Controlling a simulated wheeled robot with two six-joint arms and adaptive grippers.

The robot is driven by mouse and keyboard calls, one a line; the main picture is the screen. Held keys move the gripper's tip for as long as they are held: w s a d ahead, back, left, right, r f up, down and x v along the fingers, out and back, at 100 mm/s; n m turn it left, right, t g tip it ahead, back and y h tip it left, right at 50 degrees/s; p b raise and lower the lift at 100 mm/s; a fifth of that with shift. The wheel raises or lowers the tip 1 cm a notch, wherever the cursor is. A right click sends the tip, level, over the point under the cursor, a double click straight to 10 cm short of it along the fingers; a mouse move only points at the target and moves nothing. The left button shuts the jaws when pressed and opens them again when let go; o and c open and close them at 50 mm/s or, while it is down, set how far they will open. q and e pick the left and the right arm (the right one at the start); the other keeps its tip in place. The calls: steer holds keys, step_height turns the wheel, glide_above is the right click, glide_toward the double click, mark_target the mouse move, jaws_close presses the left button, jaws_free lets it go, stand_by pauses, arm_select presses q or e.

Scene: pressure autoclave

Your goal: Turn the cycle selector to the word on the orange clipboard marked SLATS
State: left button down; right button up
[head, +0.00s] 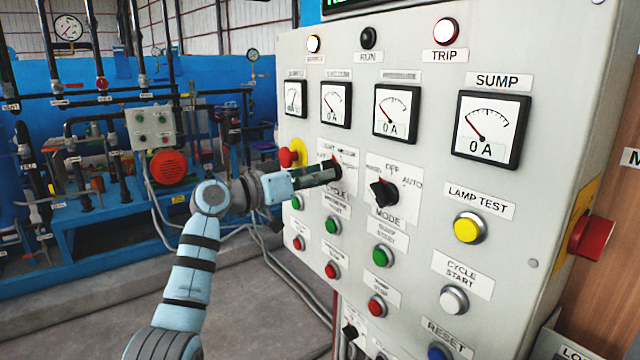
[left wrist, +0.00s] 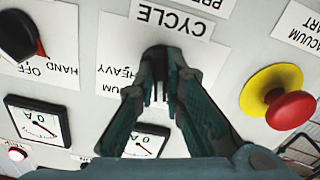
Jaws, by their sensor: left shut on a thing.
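The cycle selector (left wrist: 157,54) is a dark knob on a white plate above the word CYCLE, seen upside down in the left wrist view. The word HEAVY (left wrist: 115,72) shows on its plate; other words there are hidden by the fingers. My left gripper (left wrist: 161,84) is shut on the knob, one finger on each side. In the head view my left gripper (head: 334,171) reaches the panel from the left and covers the knob and part of its plate (head: 347,155). Which word the knob points to cannot be told. The orange clipboard is in neither view. My right gripper is not in view.
The mode selector (head: 384,193) sits just right of the gripper. A red mushroom button (head: 288,157) on yellow is close on the left, also large in the left wrist view (left wrist: 290,110). Gauges (head: 397,114) are above; green start buttons (head: 333,225) are below.

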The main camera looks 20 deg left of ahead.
arm_select(q)
steer(key=shift+m+b, duration=1.9)
steer(key=shift+m, duration=6.4)
steer(key=shift+f, duration=0.1)
steer(key=c, duration=1.7)
jaws_free()
steer(key=v, duration=1.2)
